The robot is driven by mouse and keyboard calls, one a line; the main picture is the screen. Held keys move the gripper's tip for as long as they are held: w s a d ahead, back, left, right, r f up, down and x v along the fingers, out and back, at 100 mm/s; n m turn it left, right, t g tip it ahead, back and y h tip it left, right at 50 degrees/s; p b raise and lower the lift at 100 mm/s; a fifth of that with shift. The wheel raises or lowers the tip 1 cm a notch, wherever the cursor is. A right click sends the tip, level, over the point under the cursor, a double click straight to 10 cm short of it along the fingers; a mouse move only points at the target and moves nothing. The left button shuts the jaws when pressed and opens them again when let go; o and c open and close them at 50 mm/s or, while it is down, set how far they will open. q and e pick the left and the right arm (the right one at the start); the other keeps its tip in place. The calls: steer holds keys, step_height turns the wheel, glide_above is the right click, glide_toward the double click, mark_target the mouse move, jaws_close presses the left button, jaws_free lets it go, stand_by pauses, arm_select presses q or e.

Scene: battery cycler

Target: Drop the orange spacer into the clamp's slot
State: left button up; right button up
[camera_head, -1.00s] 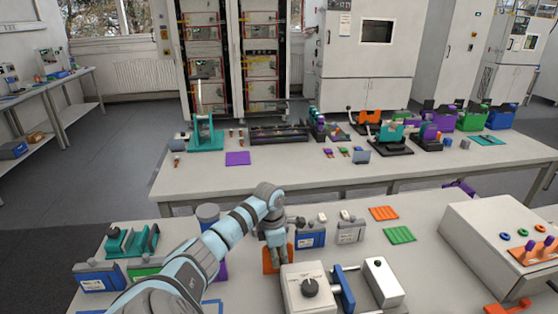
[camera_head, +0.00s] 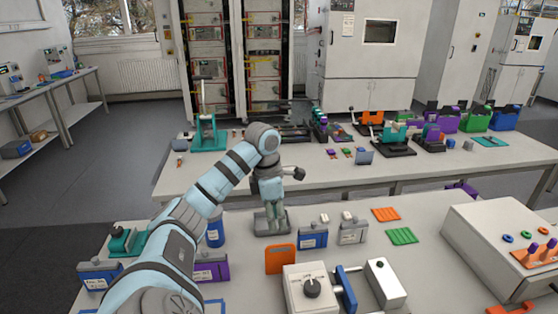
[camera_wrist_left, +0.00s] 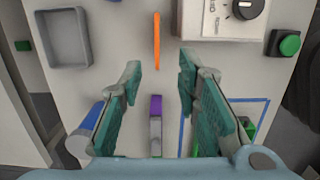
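The orange spacer (camera_head: 280,259) is a thin plate standing upright behind the white knob box in the head view. It shows edge-on in the left wrist view (camera_wrist_left: 157,40). I cannot tell what holds its lower edge. My left gripper (camera_head: 271,222) is above the bench, behind the spacer and apart from it. In the left wrist view its fingers (camera_wrist_left: 158,82) are spread with nothing between them. I cannot tell for certain which fixture is the clamp, and no slot shows clearly. My right gripper is not in view.
A white knob box (camera_head: 312,290), a blue bar (camera_head: 346,290) and a white block (camera_head: 384,284) stand at the front. A blue bottle (camera_head: 215,232) stands left, blue (camera_head: 313,238) and grey (camera_head: 352,232) boxes right. A grey tray (camera_wrist_left: 68,38) lies near the gripper.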

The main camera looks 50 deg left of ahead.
arm_select(q)
step_height(320, 180, up, 3)
steer(key=b, duration=0.4)
glide_above(280, 245)
steer(key=s, duration=0.1)
step_height(280, 245, down, 6)
steer(key=f, duration=0.2)
steer(key=w+f, duration=0.1)
steer(key=f, duration=0.2)
steer(key=f+p, duration=0.1)
steer(key=f, duration=0.2)
steer(key=shift+w+a+f, duration=0.1)
steer(key=shift+w+f, duration=0.05)
steer(key=shift+f, duration=0.05)
jaws_close()
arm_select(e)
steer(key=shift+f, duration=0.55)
